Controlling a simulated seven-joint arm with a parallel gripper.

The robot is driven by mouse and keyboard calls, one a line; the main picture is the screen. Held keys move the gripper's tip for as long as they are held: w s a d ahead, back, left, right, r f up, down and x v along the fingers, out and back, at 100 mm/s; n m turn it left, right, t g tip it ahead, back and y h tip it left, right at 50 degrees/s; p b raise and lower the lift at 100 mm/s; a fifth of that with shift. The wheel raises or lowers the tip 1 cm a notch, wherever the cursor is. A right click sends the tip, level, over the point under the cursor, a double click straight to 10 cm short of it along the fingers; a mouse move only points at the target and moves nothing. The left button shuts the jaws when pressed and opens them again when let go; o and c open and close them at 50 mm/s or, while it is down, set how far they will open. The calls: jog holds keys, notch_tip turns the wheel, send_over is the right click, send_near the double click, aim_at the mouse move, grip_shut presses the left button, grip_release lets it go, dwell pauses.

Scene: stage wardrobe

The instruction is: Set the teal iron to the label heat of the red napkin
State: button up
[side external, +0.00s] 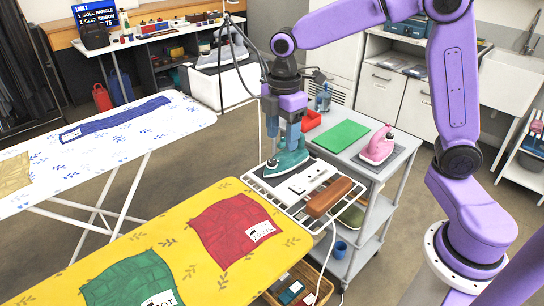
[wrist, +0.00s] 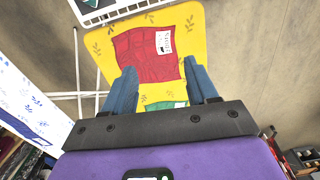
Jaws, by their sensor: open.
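The teal iron (side external: 287,163) rests on a plate at the left of the white rack at the end of the yellow ironing board. A sliver of teal, perhaps the iron, shows at the top edge of the wrist view (wrist: 90,4). Its heat setting cannot be read. The red napkin (side external: 228,232) lies on the yellow board, also in the wrist view (wrist: 140,52).
A pink iron (side external: 378,146) and green mat (side external: 341,136) are on the grey cart. A green napkin (side external: 130,281) lies on the yellow board (side external: 195,199). A white board (side external: 110,128) stands left.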

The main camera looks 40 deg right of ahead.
jog(key=w+d+f+n, duration=0.1)
jog(key=w+d, duration=0.3)
jog(key=w, duration=0.4)
jog(key=n, duration=0.2)
send_over(272, 161)
notch_tip(272, 161, down, 3)
notch_tip(272, 161, down, 17)
jog(key=shift+w, duration=0.1)
jog(key=c, duration=1.1)
